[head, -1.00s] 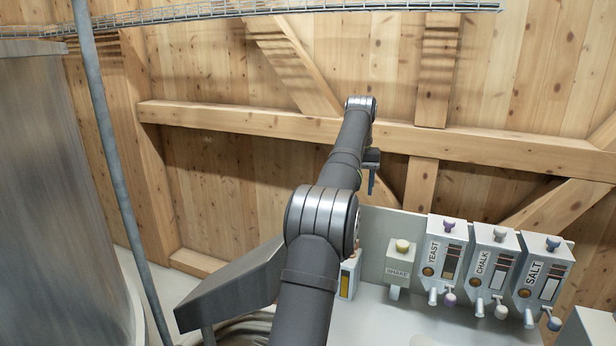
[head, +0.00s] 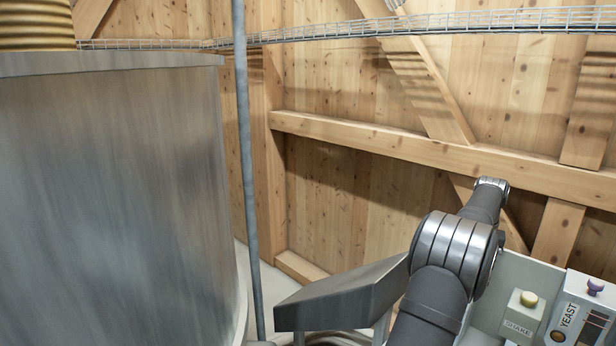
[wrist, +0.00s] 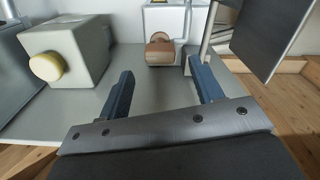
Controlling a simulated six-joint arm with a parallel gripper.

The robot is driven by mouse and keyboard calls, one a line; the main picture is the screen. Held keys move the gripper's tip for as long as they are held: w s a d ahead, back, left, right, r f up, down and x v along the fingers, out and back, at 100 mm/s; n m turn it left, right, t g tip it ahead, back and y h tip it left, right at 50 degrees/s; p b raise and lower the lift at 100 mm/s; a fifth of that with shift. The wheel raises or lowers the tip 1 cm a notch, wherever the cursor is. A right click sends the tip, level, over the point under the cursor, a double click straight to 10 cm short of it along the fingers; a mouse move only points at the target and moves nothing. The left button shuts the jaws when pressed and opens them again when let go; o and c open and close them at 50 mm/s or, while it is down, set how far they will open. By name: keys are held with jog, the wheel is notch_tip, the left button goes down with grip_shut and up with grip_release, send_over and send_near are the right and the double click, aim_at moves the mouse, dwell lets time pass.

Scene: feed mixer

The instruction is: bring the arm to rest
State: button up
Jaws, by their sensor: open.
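My gripper (wrist: 166,90) shows in the wrist view with its two blue fingers spread wide apart and nothing between them. It is over a grey work surface (wrist: 85,112). Beyond the fingertips is a brown rounded piece (wrist: 160,50) at the foot of a white unit, apart from the fingers. In the head view my arm rises from the bottom right towards the timber wall, and the gripper itself is hidden or out of frame.
A box with a yellow knob (wrist: 47,66) stands left of the fingers; the SHAKE box (head: 522,318) and YEAST dispenser (head: 581,315) stand at the head view's lower right. A dark metal plate (wrist: 258,32) hangs close on the right. A large metal tank (head: 110,200) and a pole (head: 246,180) are left.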

notch_tip(320, 180, down, 5)
jog(key=shift+r, duration=0.15)
jog(key=shift+m, duration=0.9)
jog(key=shift+r, duration=0.1)
